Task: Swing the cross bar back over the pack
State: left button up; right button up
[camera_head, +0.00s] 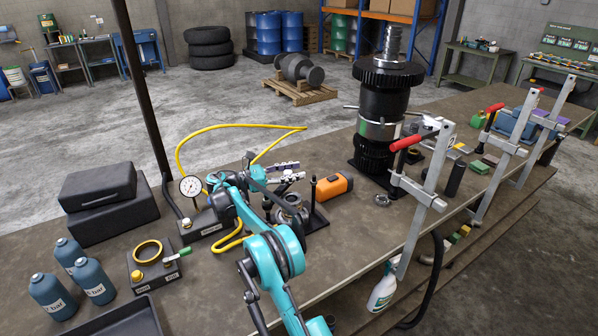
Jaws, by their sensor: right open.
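My right gripper (290,172) is open. Its grey fingers point right above a small dark fixture, and its teal arm comes up from the bottom edge. The fixture's dark base (316,221) carries an upright post (313,190) and a round metal pack (291,204) beside it. The arm hides part of the fixture's left side. I cannot clearly make out the cross bar; it may be among the dark parts near the gripper. I cannot tell whether the fingers touch anything. My left gripper is not in view.
An orange-and-black tool (334,187) lies behind the fixture. A tall geared shaft (384,105) stands further back, with clamps (424,190) along the right edge. A gauge (190,186) with a yellow hose (187,142) stands left.

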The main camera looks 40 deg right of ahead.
jog(key=v, duration=1)
jog(key=shift+a, duration=0.1)
